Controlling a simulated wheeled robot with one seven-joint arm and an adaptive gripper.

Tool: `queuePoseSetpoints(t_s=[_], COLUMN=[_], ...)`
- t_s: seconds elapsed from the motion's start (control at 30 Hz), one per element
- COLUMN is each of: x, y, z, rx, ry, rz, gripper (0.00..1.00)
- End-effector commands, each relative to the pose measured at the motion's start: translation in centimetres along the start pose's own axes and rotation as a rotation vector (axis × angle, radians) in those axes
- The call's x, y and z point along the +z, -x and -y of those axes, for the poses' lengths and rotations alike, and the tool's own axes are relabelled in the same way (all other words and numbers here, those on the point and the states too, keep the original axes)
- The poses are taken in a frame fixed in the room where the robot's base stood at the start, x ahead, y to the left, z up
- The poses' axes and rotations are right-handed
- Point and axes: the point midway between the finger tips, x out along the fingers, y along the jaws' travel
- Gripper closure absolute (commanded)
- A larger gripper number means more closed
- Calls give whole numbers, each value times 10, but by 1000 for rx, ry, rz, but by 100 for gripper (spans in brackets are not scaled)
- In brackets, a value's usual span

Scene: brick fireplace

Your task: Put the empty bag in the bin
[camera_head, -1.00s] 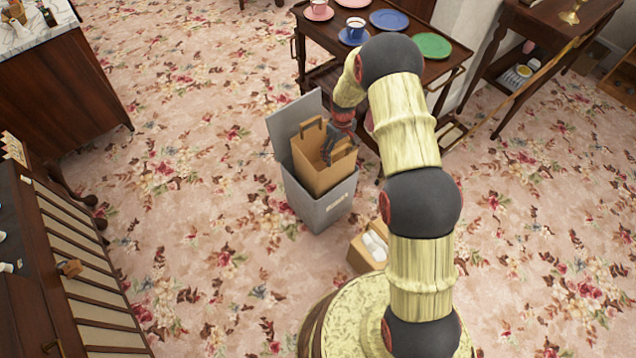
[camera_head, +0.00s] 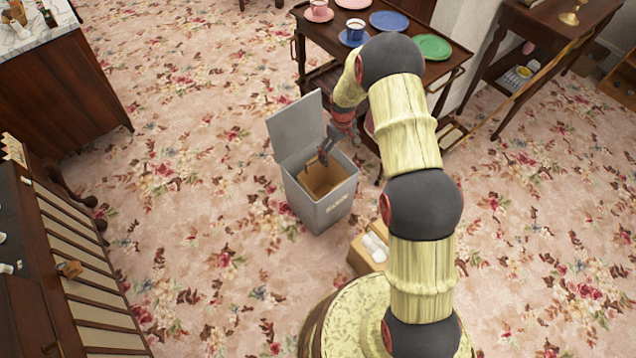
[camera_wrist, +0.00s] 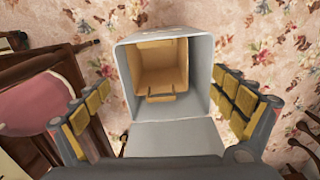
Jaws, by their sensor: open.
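The grey bin (camera_head: 322,208) stands on the carpet with its lid raised at the back left. The brown paper bag (camera_head: 320,178) is down inside the bin, below its rim, and looks empty. In the wrist view the bag (camera_wrist: 161,70) lies within the bin's walls (camera_wrist: 202,75), its opening facing me and one handle showing. My gripper (camera_head: 326,152) is above the bin's opening, partly hidden by my arm in the head view. In the wrist view my gripper (camera_wrist: 165,108) has its fingers spread wide on both sides of the bin, with nothing between them touching the bag.
A small tan box (camera_head: 368,250) with white items stands right of the bin, near my base. A dark wooden trolley (camera_head: 335,42) with cups and plates is behind. A dark cabinet (camera_head: 50,270) is at left. Carpet between is clear.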

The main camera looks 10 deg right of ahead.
Motion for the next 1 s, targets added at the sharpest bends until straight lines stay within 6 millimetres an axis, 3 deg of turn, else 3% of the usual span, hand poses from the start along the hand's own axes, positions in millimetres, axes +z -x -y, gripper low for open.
queuePoseSetpoints(t_s=[0.5,0.7,1.0], x=[-1,0,0], y=[94,112,115], z=[0,0,0], rx=[2,1,1], ry=[0,0,0], rz=[-3,-1,-1], gripper=[4,4,4])
